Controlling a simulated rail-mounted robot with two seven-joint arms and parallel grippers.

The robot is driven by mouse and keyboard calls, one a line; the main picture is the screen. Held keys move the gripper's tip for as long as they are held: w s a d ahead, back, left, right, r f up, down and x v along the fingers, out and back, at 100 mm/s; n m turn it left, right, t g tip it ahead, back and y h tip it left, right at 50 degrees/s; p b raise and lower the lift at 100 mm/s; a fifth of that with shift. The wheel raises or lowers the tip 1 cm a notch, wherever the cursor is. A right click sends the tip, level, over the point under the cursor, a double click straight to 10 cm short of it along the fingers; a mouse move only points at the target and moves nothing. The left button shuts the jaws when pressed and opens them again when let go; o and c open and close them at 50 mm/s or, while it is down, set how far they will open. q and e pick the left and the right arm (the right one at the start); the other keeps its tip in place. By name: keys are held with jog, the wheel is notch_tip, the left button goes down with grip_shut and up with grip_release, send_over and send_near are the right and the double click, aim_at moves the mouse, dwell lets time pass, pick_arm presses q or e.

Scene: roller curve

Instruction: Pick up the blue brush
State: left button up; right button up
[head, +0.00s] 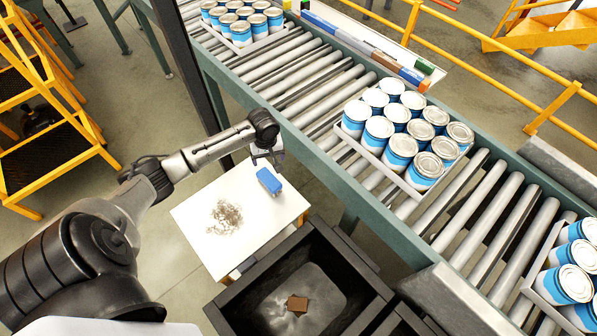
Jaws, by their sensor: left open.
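The blue brush (269,181) lies on a small white table (265,225), near the table's far right side. My left gripper (268,160) is above the table, just beyond the brush in the picture, with its fingers pointing down. It is open and holds nothing that I can see. Whether its fingertips touch the brush cannot be told from this angle. My right gripper is not in view.
A pile of tan shavings (225,216) lies on the table left of the brush. A dark bin (345,262) with a brown block (297,304) stands in front. A roller conveyor (325,92) carrying trays of blue-and-white cans (398,152) runs close behind the table.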

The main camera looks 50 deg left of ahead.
aim_at(269, 178)
pick_arm(q)
jog(key=f+n, duration=0.1)
jog(key=f, duration=0.2)
jog(key=f+n, duration=0.2)
jog(key=f, duration=0.1)
jog(key=s+f+n+b, duration=0.1)
jog(key=f+n, duration=0.1)
jog(key=shift+s+d+f, duration=0.1)
jog(key=shift+d+f, duration=0.05)
jog(key=shift+f, duration=0.25)
jog(key=shift+a+f+b, duration=0.15)
jog(key=shift+f+b, duration=0.15)
jog(key=shift+f, duration=1)
jog(key=shift+a+f+b, duration=0.1)
jog(key=shift+f+b, duration=0.15)
jog(key=shift+f, duration=1.05)
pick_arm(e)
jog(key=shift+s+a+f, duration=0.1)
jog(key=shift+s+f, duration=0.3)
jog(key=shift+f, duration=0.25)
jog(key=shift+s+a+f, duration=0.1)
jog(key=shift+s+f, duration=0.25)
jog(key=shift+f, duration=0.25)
pick_arm(q)
jog(key=c, duration=1.1)
jog(key=shift+o, duration=0.2)
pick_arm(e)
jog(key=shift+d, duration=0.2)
